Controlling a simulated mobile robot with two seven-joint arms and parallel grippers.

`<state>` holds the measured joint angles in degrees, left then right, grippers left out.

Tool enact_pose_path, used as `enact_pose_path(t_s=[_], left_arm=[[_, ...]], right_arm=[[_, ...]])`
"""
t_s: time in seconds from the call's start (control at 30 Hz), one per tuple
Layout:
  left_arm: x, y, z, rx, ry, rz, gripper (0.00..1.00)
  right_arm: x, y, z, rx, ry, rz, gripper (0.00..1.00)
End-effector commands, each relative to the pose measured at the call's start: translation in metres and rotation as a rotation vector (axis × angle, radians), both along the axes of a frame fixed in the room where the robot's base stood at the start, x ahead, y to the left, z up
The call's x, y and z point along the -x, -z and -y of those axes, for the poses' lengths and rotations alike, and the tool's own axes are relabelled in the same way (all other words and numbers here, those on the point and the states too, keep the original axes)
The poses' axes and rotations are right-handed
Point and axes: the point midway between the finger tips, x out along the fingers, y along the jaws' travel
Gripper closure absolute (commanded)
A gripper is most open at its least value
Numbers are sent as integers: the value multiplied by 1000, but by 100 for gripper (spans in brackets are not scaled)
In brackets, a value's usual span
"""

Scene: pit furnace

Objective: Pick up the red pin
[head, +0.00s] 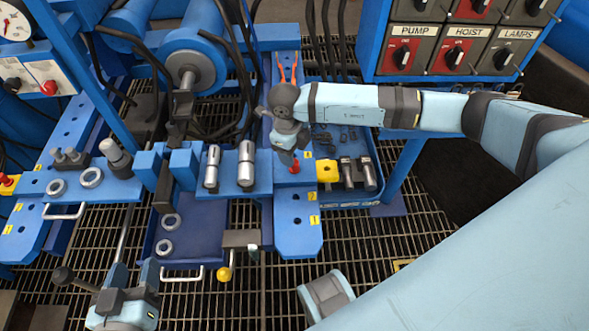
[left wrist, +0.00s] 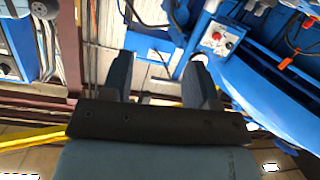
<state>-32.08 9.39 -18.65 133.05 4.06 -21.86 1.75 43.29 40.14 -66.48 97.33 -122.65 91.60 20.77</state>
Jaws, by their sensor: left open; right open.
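The red pin (head: 295,168) is a small red piece standing on the blue plate in the head view, near the yellow label 1. My right gripper (head: 288,156) points down just above it, very close. The gripper hides part of the pin, and I cannot tell whether the fingers are around it or touching it. My right gripper is open. My left gripper (head: 135,273) is low at the left in the head view, away from the pin. It is open and empty; its spread fingers also show in the left wrist view (left wrist: 160,78).
Steel cylinders (head: 246,165) stand left of the plate. A yellow block (head: 327,172) and dark cylinders lie in the tray at right. An orange fork-shaped piece (head: 287,70) lies behind my right wrist. A yellow-knobbed lever (head: 225,272) stands in front. The switch panel (head: 450,45) is at back right.

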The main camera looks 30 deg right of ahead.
Motion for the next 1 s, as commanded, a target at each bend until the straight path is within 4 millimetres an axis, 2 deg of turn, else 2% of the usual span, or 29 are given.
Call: enact_pose_path(t_s=[0.1,0.23,0.4,0.5,0.57,0.73,0.77,1.0], left_arm=[[-2,-2,4,26,7,35,46],[-3,-14,9,61,14,85,46],[-6,-34,13,83,24,138,46],[-7,-35,14,82,26,139,46],[-7,-33,14,80,26,135,46],[-6,-28,13,74,25,124,46],[-6,-28,12,74,25,123,46],[-5,-26,10,70,21,118,46]], right_arm=[[5,22,-1,0,0,-4,45],[6,40,0,0,1,-2,45],[7,44,1,0,0,-1,45],[7,43,1,0,0,-1,45],[7,43,1,0,0,-1,56],[7,43,1,0,0,-1,96],[7,43,1,0,0,-1,100],[6,43,1,0,0,-1,100]])
